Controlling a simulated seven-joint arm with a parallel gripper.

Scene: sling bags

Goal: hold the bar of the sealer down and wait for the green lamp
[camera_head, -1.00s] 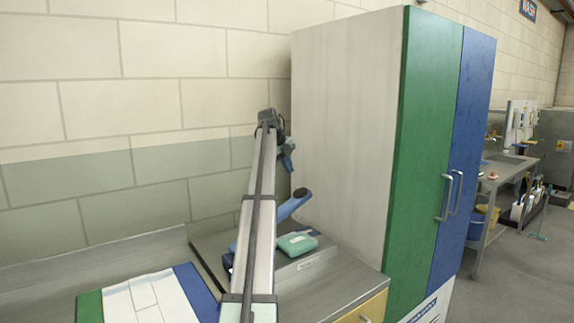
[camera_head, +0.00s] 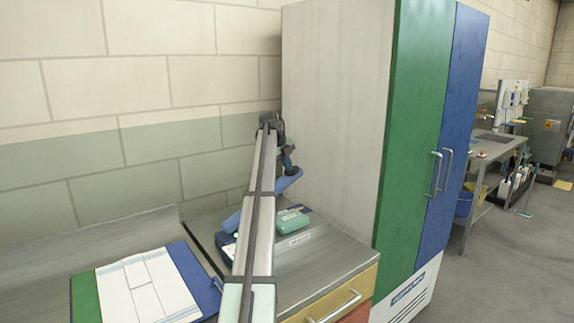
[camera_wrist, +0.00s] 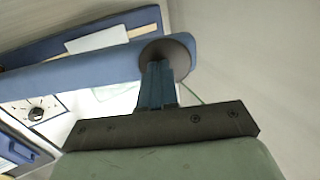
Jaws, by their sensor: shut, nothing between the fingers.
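The sealer (camera_head: 228,246) stands on the steel counter beside the cabinet, partly hidden behind my arm. Its blue bar (camera_head: 292,183) slopes upward, its free end raised towards the cabinet. In the wrist view the bar (camera_wrist: 100,72) ends in a dark round cap (camera_wrist: 180,50). My gripper (camera_head: 288,168) is shut and empty, pointing down at the bar's raised end. In the wrist view the blue fingers (camera_wrist: 157,68) overlap the cap; I cannot tell whether they touch it. A panel with a dark dial (camera_wrist: 36,112) shows at the left. I cannot make out a lit green lamp.
A green pouch (camera_head: 292,222) lies on the sealer's right side. A green, white and blue folded item (camera_head: 145,285) lies on the counter at left. A tall cabinet (camera_head: 335,120) with green and blue doors stands close on the right. A brick wall is behind.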

